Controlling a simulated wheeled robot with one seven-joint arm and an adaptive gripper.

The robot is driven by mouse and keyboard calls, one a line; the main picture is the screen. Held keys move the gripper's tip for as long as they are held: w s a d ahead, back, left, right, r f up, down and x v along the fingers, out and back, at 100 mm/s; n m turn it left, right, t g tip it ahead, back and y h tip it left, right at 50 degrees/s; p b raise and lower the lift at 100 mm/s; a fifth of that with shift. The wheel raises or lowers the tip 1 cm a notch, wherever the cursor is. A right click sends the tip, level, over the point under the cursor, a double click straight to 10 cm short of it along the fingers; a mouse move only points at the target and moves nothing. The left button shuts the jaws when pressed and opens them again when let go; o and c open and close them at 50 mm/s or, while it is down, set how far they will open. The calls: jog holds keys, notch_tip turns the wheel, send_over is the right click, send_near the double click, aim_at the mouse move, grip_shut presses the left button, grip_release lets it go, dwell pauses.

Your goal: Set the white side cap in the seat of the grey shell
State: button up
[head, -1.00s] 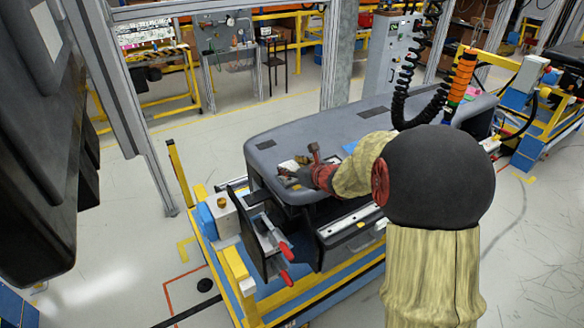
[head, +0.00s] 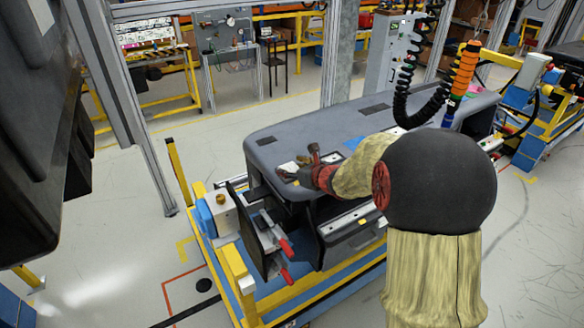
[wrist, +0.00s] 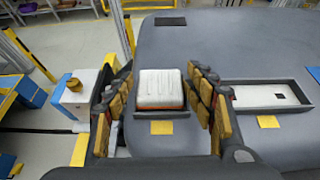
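The white side cap (wrist: 160,86) is in the middle of the wrist view, a pale block with an orange lower edge. It sits in a dark-rimmed recess at the left end of the grey shell (wrist: 200,45); I cannot tell if it is fully down. My gripper (wrist: 160,98) has its padded fingers on either side of the cap, with narrow gaps showing, so it looks open around it. In the head view my gripper (head: 297,172) is low over the near left corner of the shell (head: 285,137), largely hiding the cap.
A second rectangular recess (wrist: 272,96) with a pale floor lies to the right. Yellow tags lie before both recesses. A clamp with red handles (head: 284,248) stands at the shell's left end on the yellow and blue frame. A dark panel hangs at far left.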

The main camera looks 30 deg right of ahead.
jog(key=shift+o, duration=0.9)
jog(key=shift+s+f, duration=0.25)
jog(key=shift+f, duration=0.2)
jog(key=v, duration=1.2)
jog(key=shift+w+r, duration=0.25)
jog(key=shift+r, duration=0.1)
jog(key=shift+d, duration=0.1)
